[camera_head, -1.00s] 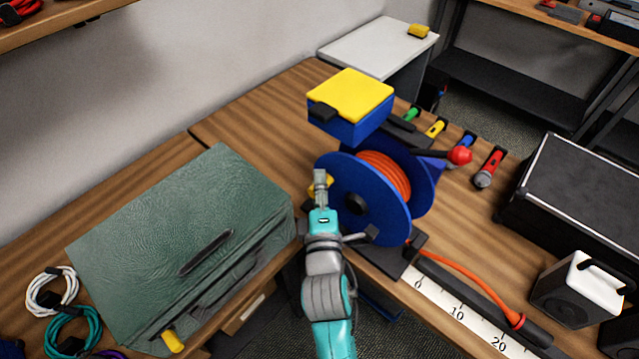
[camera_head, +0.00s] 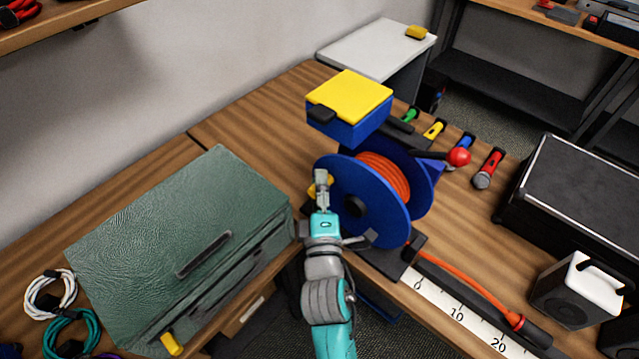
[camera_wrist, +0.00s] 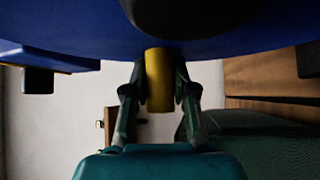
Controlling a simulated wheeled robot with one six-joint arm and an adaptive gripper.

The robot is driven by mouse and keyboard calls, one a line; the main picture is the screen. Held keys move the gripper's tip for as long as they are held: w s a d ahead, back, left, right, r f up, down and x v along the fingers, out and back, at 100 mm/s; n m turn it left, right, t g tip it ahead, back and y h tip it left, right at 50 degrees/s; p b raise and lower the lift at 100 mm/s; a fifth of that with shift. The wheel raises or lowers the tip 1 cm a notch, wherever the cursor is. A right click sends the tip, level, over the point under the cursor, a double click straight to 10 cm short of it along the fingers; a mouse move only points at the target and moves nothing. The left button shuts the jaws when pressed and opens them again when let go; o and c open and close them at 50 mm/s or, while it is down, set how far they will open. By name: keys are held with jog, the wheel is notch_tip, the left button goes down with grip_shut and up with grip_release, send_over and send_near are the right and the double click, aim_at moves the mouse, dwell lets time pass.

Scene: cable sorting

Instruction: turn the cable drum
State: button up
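The cable drum (camera_head: 345,212) is a blue reel with orange cable (camera_head: 382,177) wound between its two flanges. It stands on the bench in the middle of the head view. A yellow handle (camera_wrist: 160,80) sticks out from the drum's near flange. My gripper (camera_head: 322,178) is at the left edge of this flange, partly covering the handle in the head view. In the wrist view, the fingers (camera_wrist: 160,85) lie on both sides of the handle and look shut on it. The flange fills the top of that view. The handle's base is hidden.
A yellow-lidded blue box (camera_head: 348,97) stands behind the drum. A green case (camera_head: 175,240) lies to the left. A red ball knob (camera_head: 458,157) is at right. An orange cable end (camera_head: 470,290) lies by a ruler (camera_head: 457,315). A black case (camera_head: 585,195) stands farther right.

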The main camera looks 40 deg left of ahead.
jog(key=o, duration=0.4)
jog(key=shift+c, duration=0.2)
jog(key=v, duration=1.2)
jog(key=shift+d, duration=0.1)
jog(key=s+d+f+m+h, duration=0.3)
jog(key=d+f+m, duration=0.2)
jog(key=d, duration=0.6)
jog(key=s+d+f+m+h, duration=0.2)
jog(key=s+d+f+m, duration=0.15)
jog(key=d, duration=0.75)
jog(key=s+d+m+h, duration=0.7)
jog(key=s+d+m, duration=0.7)
jog(key=s+m, duration=0.1)
jog(key=shift+s+d+r+m+h, duration=0.35)
jog(key=shift+s+r+h, duration=0.05)
jog(key=shift+r, duration=0.1)
